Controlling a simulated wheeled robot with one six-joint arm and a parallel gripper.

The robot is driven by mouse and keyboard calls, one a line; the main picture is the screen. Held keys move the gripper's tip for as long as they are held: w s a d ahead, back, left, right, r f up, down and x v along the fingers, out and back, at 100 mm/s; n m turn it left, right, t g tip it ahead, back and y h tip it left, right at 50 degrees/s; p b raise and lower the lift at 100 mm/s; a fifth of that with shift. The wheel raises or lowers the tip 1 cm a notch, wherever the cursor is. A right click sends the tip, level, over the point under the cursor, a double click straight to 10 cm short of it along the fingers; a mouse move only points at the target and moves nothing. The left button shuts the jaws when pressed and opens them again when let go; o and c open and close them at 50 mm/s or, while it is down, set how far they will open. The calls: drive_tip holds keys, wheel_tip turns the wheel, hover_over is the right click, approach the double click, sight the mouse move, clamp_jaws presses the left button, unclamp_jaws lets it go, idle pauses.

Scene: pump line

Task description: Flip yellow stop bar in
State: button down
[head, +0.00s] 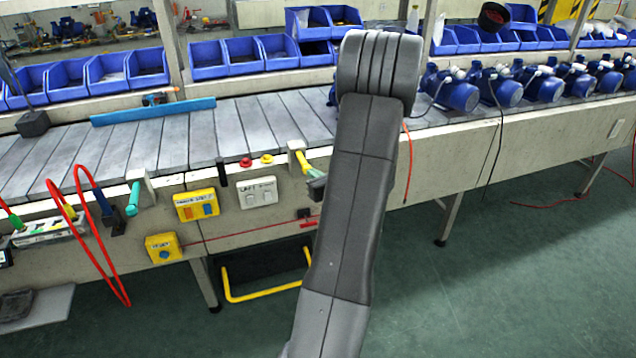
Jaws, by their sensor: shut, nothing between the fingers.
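The yellow stop bar (302,162) is a short bar at the front edge of the conveyor, beside a pale bracket and just left of my arm. It slants down to the right.
The roller conveyor (240,130) carries a blue rail (153,112). Yellow button boxes (197,205) and a white switch box (258,192) sit on its front side. Blue pumps (500,88) line the right part. A red hose (100,250) hangs at left.

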sight(303, 156)
drive_tip(key=x, duration=0.4)
drive_tip(key=d+r+b+x, duration=0.1)
drive_tip(key=x, duration=0.2)
drive_tip(key=shift+w+r, duration=0.1)
drive_tip(key=shift+w, duration=0.35)
drive_tip(key=shift+w+r, duration=0.1)
drive_tip(key=shift+r, duration=0.1)
drive_tip(key=shift+r, duration=0.1)
